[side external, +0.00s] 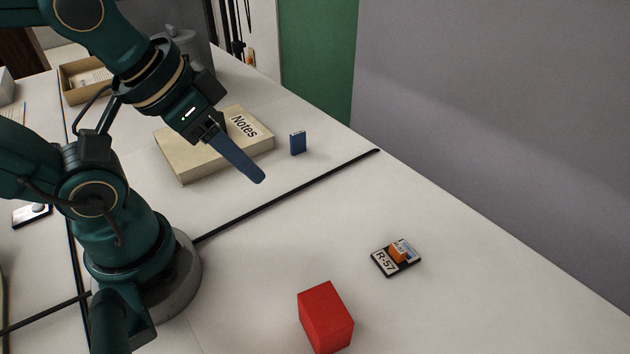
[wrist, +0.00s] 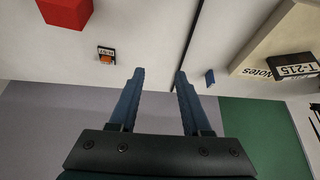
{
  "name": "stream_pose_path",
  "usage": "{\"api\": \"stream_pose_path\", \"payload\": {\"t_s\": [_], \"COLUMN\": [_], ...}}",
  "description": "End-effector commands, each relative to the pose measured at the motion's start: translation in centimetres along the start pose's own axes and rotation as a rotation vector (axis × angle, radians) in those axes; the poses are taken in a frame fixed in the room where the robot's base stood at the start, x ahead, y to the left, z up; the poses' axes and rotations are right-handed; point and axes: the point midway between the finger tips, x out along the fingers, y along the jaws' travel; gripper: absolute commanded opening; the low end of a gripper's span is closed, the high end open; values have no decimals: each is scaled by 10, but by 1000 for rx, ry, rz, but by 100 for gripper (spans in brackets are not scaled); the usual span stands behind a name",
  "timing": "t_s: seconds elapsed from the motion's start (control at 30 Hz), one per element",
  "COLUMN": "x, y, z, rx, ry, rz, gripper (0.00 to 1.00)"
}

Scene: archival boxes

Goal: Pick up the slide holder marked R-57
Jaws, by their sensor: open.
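The slide holder marked R-57 (side external: 383,262) is a small flat black piece with a white label, lying on the white table right of centre in the side view. A small orange block (side external: 399,253) with a pale printed face sits on it. In the wrist view the holder (wrist: 106,48) is small, at the upper left, with the orange patch (wrist: 106,59) on it. My gripper (side external: 258,179) is above the table, well to the upper left of the holder in the side view. In the wrist view its two blue fingers (wrist: 160,72) are apart with nothing between them.
A red block (side external: 326,317) stands near the holder. A beige Notes box (side external: 195,165) and a small blue upright piece (side external: 298,143) are farther back. A dark T-215 piece (wrist: 293,66) shows by the box. A black strip (side external: 290,196) crosses the table; a grey wall (side external: 500,130) lies beyond.

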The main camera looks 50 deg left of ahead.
Motion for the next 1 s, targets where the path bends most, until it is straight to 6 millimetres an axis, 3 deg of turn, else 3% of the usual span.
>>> {"api": "stream_pose_path", "payload": {"t_s": [0.37,0.5,0.67,1.0], "x": [-1,-15,-20,2], "y": [2,22,43,80], "z": [3,-11,-30,-83], "rx": [-43,-191,-359,-718], "ry": [-18,-57,-188,-546], "rz": [11,100,193,360], "gripper": [54,54,54,54]}}
